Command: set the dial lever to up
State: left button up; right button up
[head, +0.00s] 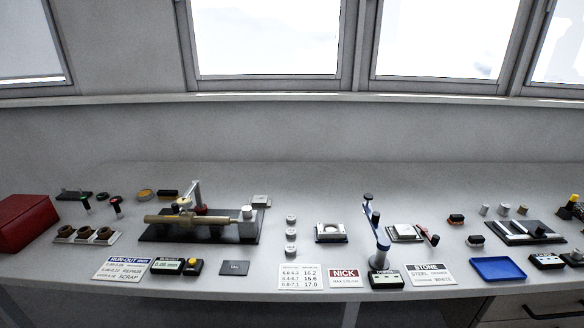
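A run-out fixture stands left of the middle of the bench in the head view. Its black base plate (160,236) carries a brass-coloured shaft (180,219) lying across it. A grey post with an arm (195,192) rises behind the shaft, with a small red part at its foot. Which part is the dial lever, and how it is set, is too small to tell. A blue and white upright stand with a black top (376,225) is right of the middle. Neither of my grippers is in view.
A red box (25,222) stands at the far left. A RUN-OUT card (121,268), a green-screened box (168,266), a NICK card (344,278), a STONE card (430,274) and a blue tray (498,269) line the front. The back of the bench is mostly clear.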

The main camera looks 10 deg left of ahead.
aim_at(184, 203)
jog(key=u, duration=1.25)
jog(key=j+z, duration=0.25)
jog(key=z, duration=0.15)
jog(key=k+j+z, duration=0.1)
jog(key=z, duration=0.35)
jog(key=k+j+z, duration=0.1)
jog(key=j+z, duration=0.3)
jog(key=l, duration=0.1)
